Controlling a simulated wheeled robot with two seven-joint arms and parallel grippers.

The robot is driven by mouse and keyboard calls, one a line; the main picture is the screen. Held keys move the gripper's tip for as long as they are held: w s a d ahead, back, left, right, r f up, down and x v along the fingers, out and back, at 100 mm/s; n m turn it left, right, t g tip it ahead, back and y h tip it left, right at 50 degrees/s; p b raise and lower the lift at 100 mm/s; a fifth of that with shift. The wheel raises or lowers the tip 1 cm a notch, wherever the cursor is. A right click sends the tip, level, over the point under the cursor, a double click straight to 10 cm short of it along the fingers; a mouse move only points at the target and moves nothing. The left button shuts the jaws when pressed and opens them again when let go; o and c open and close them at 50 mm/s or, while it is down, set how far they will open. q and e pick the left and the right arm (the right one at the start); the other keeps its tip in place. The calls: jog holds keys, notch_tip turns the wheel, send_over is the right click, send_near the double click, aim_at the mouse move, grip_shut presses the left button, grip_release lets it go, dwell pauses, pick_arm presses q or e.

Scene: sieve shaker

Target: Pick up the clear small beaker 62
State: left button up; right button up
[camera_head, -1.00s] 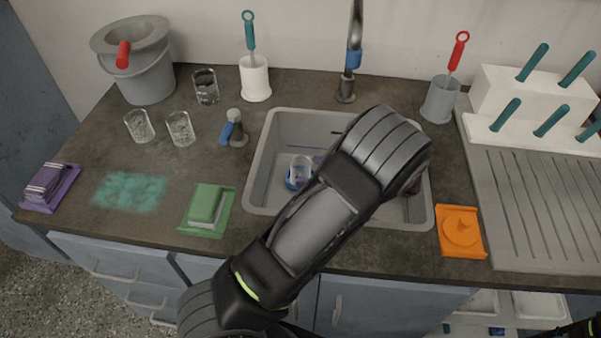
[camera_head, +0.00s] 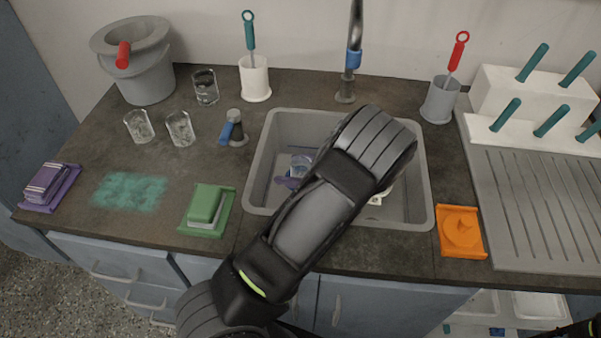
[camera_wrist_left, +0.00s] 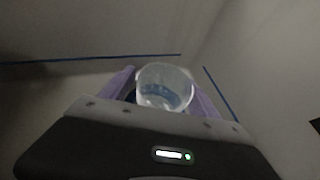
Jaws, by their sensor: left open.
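A small clear beaker (camera_head: 301,160) with blue in its lower part stands in the grey sink (camera_head: 258,180). Its number cannot be read. In the wrist view the beaker (camera_wrist_left: 163,84) shows between the two purple fingers of my left gripper (camera_wrist_left: 162,90). The fingers are open, one on each side of it; whether they touch it I cannot tell. In the head view my left arm crosses over the sink, and part of the purple left gripper (camera_head: 291,182) shows beside the beaker. My right gripper is not seen.
Other clear glasses (camera_head: 139,126) (camera_head: 180,129) (camera_head: 205,87) stand on the counter at left. The tap (camera_head: 346,88) rises behind the sink. The sink walls are close.

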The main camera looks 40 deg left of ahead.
pick_arm(q)
jog(key=shift+c, duration=0.4)
grip_shut()
dwell(0.4)
